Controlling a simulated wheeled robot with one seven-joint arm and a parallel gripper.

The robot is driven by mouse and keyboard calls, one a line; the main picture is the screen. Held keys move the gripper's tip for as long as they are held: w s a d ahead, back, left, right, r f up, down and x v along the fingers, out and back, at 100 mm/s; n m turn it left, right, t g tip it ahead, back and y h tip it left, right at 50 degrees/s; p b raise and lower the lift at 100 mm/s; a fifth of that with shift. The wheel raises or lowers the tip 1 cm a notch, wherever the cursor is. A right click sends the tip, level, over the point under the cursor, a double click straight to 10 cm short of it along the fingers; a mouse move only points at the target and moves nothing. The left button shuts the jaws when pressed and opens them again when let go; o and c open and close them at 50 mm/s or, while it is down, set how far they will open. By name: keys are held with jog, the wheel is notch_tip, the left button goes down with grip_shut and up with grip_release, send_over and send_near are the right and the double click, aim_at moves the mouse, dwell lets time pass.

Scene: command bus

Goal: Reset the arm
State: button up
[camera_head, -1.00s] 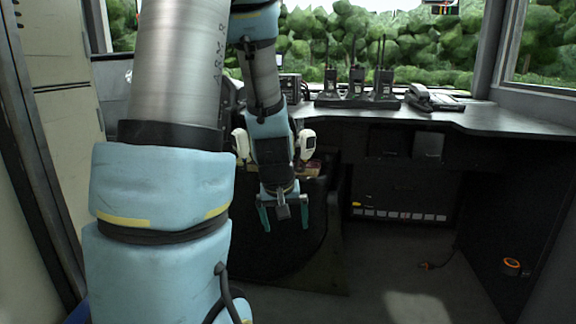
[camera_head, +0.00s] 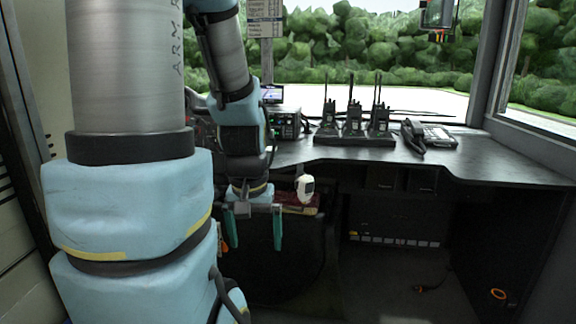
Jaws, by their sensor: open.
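My gripper (camera_head: 253,228) hangs below the forearm, pointing down, in front of the dark seat-like shape under the desk's left part. Its two green fingers are apart and nothing shows between them. My arm, in light blue covers, fills the left side of the view and hides part of the desk behind it.
The dark desk (camera_head: 480,160) runs along the window. On it stand several handheld radios (camera_head: 353,125) in a rack, a desk phone (camera_head: 428,136) and a radio unit with a screen (camera_head: 285,122). A white handset (camera_head: 305,188) hangs below the desk edge.

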notch_tip(320, 180, up, 15)
jog(key=p, duration=1.2)
jog(key=shift+f, duration=0.1)
jog(key=shift+c, duration=0.2)
